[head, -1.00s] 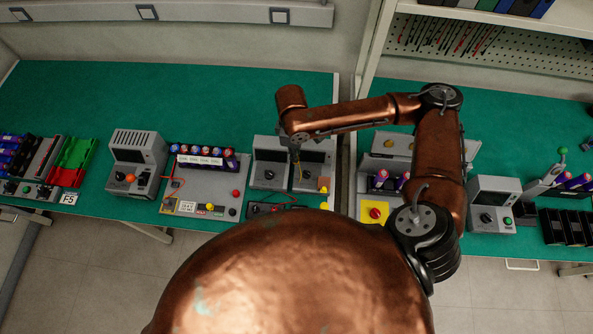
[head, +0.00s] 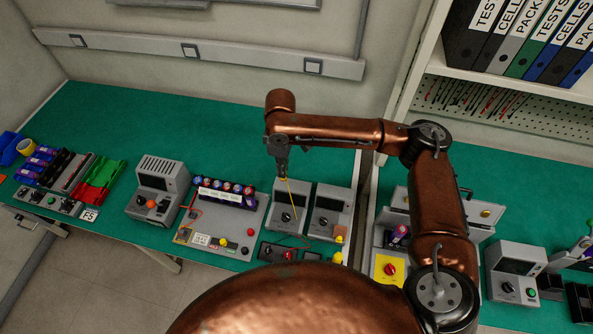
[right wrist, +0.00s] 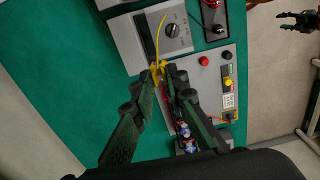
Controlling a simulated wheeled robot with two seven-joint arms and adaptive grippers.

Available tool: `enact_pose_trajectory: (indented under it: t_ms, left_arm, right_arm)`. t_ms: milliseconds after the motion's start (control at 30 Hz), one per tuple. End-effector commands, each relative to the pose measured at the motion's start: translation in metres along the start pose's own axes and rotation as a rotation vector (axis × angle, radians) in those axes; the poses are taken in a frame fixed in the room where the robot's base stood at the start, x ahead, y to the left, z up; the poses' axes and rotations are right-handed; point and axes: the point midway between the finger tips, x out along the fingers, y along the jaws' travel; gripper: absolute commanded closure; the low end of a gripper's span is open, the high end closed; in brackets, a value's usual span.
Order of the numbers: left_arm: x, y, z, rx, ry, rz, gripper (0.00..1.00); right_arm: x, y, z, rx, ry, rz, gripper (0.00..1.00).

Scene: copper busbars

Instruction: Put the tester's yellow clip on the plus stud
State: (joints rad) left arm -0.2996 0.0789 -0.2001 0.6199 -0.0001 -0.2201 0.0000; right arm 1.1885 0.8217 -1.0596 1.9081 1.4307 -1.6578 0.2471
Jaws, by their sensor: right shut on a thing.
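My right gripper (head: 281,172) is shut on the yellow clip (right wrist: 157,72), above the grey tester (head: 291,206) with a dial. A yellow lead (right wrist: 162,35) runs from the clip towards the tester, which also shows in the right wrist view (right wrist: 158,31). Left of it lies the grey cell board (head: 208,224) with a row of cells, a red stud (head: 250,232), a yellow knob (head: 222,242) and a black knob (head: 245,251). No plus mark is readable. A copper and dark part, probably my left gripper (right wrist: 290,20), shows at the right wrist view's upper right; its jaws are unclear.
A second grey dial box (head: 330,212) stands right of the tester. A dark strip (head: 275,252) with a red piece lies in front. Another grey instrument (head: 158,187) stands left of the board. The green bench (head: 130,120) is clear behind them.

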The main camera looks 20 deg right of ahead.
Motion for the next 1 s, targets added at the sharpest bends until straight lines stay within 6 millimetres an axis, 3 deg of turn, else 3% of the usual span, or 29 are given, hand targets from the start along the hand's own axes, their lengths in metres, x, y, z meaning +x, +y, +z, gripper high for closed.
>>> enact_pose_trajectory:
  t_ms: [200, 600, 800, 1000]
  left_arm:
    - [-0.014, -0.001, -0.003, 0.000, 0.003, -0.001, 0.60]
    - [-0.034, -0.002, -0.006, 0.000, 0.006, -0.001, 0.60]
    - [-0.040, -0.003, -0.007, 0.000, 0.006, -0.002, 0.60]
    - [-0.042, -0.003, -0.007, 0.000, 0.006, -0.002, 0.60]
  right_arm:
    - [0.012, 0.002, -0.045, -0.420, -0.001, -0.001, 1.00]
    - [0.041, -0.004, -0.113, -1.187, -0.010, 0.001, 1.00]
    - [0.051, -0.008, -0.134, -1.461, -0.014, 0.002, 1.00]
    - [0.057, -0.010, -0.141, -1.579, -0.018, 0.003, 1.00]
